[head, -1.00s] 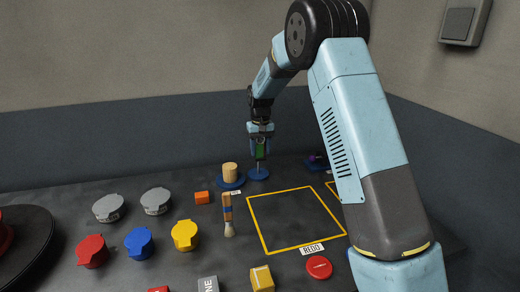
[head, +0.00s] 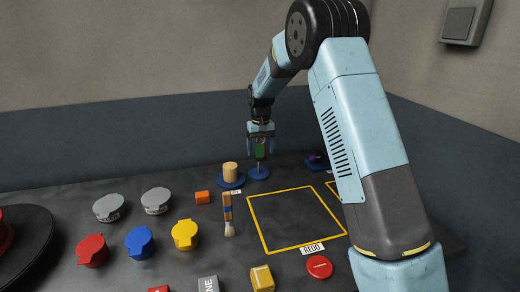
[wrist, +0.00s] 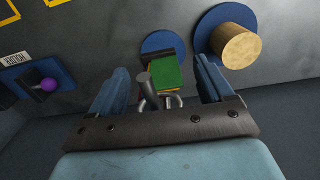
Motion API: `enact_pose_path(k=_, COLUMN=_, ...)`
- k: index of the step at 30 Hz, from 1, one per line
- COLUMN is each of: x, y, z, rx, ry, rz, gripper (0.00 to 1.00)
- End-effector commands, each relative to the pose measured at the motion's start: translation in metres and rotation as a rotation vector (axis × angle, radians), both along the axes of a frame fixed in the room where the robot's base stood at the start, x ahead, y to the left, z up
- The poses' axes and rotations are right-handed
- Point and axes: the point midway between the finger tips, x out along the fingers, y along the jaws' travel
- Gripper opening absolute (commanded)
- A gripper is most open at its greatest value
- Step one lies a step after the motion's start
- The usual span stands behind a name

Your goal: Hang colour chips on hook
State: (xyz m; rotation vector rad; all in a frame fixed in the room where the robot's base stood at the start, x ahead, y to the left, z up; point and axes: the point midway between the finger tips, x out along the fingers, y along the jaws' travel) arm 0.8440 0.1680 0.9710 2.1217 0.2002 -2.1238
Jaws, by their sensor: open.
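The colour chips (wrist: 166,74) show as a small stack with a green face and thin yellow and red edges. In the head view the green chips (head: 260,150) are at the top of a thin post on a round blue base (head: 258,174). My gripper (head: 260,150) is above that base, with its two blue fingers on either side of the chips. In the wrist view my gripper (wrist: 163,88) is open, with gaps beside the chips. Grey curved metal (wrist: 170,101) shows at the chips' near edge; whether they hang from it is unclear.
A wooden peg (head: 230,171) on a blue disc stands close beside the chips. A purple-tipped stand (wrist: 48,85) has a label that seems to read HOOK (wrist: 14,58). The yellow-outlined area (head: 295,217) is clear.

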Motion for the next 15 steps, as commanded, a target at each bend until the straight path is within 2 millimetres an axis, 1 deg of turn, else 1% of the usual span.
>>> enact_pose_path(k=5, x=0.000, y=0.000, z=0.001, rx=0.000, ry=0.000, rz=0.000, gripper=0.80)
enact_pose_path(k=8, x=0.000, y=0.000, z=0.007, rx=0.000, ry=-0.001, rz=0.000, gripper=0.80)
enact_pose_path(k=11, x=0.001, y=0.000, z=0.020, rx=0.001, ry=-0.003, rz=0.000, gripper=0.80)
enact_pose_path(k=15, x=0.001, y=0.000, z=0.046, rx=0.001, ry=-0.003, rz=0.000, gripper=0.80)
